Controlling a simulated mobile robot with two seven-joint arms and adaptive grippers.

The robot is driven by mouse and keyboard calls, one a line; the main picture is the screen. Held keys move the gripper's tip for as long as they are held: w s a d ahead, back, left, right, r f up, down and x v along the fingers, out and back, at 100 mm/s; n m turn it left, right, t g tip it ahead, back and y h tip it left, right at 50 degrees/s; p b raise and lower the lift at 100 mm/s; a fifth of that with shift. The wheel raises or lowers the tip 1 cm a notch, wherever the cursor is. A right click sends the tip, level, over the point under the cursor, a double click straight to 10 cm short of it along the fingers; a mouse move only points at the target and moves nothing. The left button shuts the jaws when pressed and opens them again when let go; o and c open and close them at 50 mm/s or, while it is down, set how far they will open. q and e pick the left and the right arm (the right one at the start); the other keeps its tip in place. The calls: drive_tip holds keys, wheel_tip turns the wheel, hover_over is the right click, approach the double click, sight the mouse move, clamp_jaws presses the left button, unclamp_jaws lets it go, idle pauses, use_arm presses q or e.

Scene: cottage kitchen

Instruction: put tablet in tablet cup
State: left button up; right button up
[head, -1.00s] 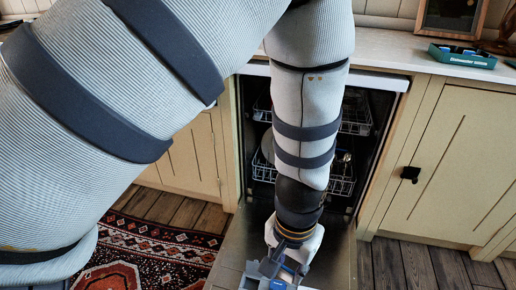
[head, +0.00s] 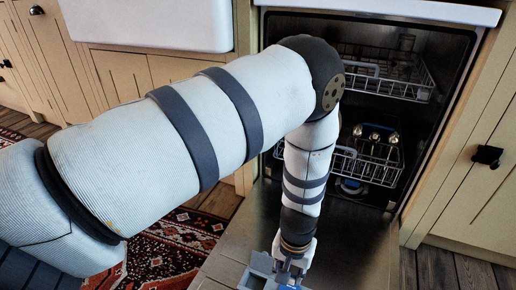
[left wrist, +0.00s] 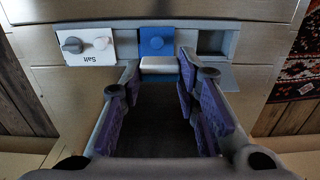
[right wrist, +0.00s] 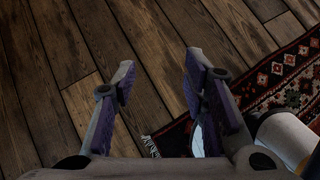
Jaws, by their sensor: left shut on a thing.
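My left gripper (left wrist: 159,65) is shut on a small tablet (left wrist: 160,66), white and blue, just above the dispenser panel on the lowered dishwasher door. Beyond the tablet in the left wrist view is a blue panel (left wrist: 157,47) with a round knob. The tablet cup (left wrist: 213,43), an open dark recess, lies to the right of the tablet. In the head view the left gripper (head: 290,270) is at the bottom edge, and the tablet cannot be made out there. My right gripper (right wrist: 158,75) is open and empty above the wooden floor, outside the head view.
The open dishwasher door (head: 350,245) lies flat, with racks (head: 370,160) inside behind my left arm. A white salt panel (left wrist: 86,46) is left of the blue one. A patterned rug (head: 180,245) lies on the floor to the left. A cabinet (head: 480,190) stands at right.

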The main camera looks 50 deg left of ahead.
use_arm(q)
drive_tip(key=s+a+f+b, duration=0.1)
drive_tip(key=a+f, duration=0.2)
drive_tip(key=s+a+f+b, duration=0.1)
drive_tip(key=a+f+b, duration=0.1)
drive_tip(key=a+f, duration=0.1)
drive_tip(key=s+a+f+b, duration=0.1)
drive_tip(key=a+f+b, duration=0.1)
drive_tip(key=f, duration=0.3)
drive_tip(key=shift+s+a, duration=0.2)
drive_tip(key=shift+a, duration=0.4)
drive_tip(key=shift+f, duration=0.25)
drive_tip(key=shift+w+r, duration=0.1)
drive_tip(key=shift+r, duration=0.05)
drive_tip(key=shift+f+b, duration=0.4)
drive_tip(key=shift+f, duration=0.2)
use_arm(e)
drive_tip(key=shift+g, duration=0.6)
drive_tip(key=shift+s+f, duration=0.3)
drive_tip(key=shift+f, duration=0.4)
drive_tip(key=shift+s+f, duration=0.3)
drive_tip(key=shift+f, duration=0.4)
drive_tip(key=shift+s+f, duration=0.3)
drive_tip(key=shift+f, duration=0.4)
use_arm(q)
drive_tip(key=o, duration=0.9)
drive_tip(key=shift+c, duration=0.2)
drive_tip(key=shift+r, duration=0.15)
